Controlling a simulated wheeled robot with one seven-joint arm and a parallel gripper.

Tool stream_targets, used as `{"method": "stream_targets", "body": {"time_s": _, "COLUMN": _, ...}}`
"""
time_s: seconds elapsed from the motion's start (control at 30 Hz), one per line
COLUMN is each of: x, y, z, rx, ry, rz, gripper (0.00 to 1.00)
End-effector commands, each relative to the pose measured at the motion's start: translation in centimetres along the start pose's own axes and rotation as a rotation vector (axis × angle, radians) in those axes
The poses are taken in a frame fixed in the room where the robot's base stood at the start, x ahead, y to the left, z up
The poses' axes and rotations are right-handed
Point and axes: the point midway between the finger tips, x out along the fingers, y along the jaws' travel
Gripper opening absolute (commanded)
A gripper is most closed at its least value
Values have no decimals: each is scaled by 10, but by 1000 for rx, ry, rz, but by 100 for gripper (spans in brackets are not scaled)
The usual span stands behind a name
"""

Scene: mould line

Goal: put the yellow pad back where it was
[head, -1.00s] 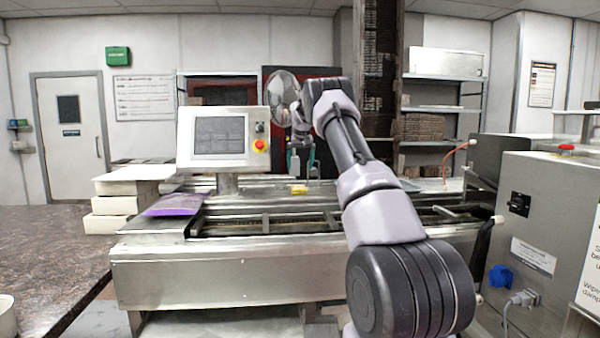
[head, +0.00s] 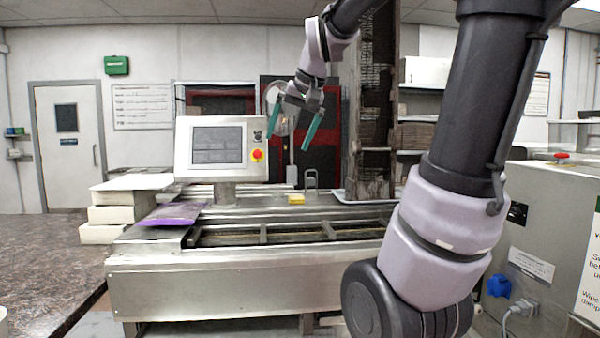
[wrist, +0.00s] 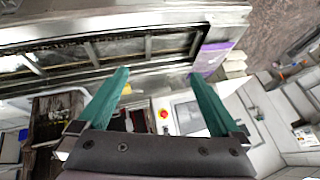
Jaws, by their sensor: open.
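The yellow pad (head: 296,199) is a small block lying on the steel top of the machine, just right of the control panel, in the head view. My gripper (head: 290,142) is raised well above the pad, with its two teal fingers spread wide and pointing down. Nothing is between the fingers. In the wrist view my gripper (wrist: 158,75) is also open and empty, with the machine beyond it.
The control panel (head: 222,146) with a red button stands left of the pad. A purple sheet (head: 172,214) lies on the machine's left end. A small wire stand (head: 311,181) is close behind the pad, and a dark column (head: 375,130) rises to the right.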

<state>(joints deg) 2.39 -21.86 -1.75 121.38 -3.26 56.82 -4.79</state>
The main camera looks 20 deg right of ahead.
Motion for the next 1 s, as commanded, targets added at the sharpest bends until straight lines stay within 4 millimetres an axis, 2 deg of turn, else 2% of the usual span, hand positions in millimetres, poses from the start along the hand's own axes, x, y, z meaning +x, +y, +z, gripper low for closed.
{"method": "stream_targets", "body": {"time_s": 0.03, "x": -8, "y": 3, "z": 31, "rx": 1, "ry": 7, "rz": -14, "gripper": 100}}
{"method": "stream_targets", "body": {"time_s": 0.1, "x": -13, "y": 8, "z": 67, "rx": 7, "ry": 13, "rz": -27, "gripper": 100}}
{"method": "stream_targets", "body": {"time_s": 0.2, "x": -14, "y": 15, "z": 108, "rx": 13, "ry": 19, "rz": -42, "gripper": 100}}
{"method": "stream_targets", "body": {"time_s": 0.33, "x": -12, "y": 22, "z": 141, "rx": 19, "ry": 24, "rz": -53, "gripper": 100}}
{"method": "stream_targets", "body": {"time_s": 0.5, "x": -10, "y": 26, "z": 154, "rx": 23, "ry": 24, "rz": -55, "gripper": 100}}
{"method": "stream_targets", "body": {"time_s": 1.0, "x": -10, "y": 26, "z": 152, "rx": 23, "ry": 24, "rz": -55, "gripper": 100}}
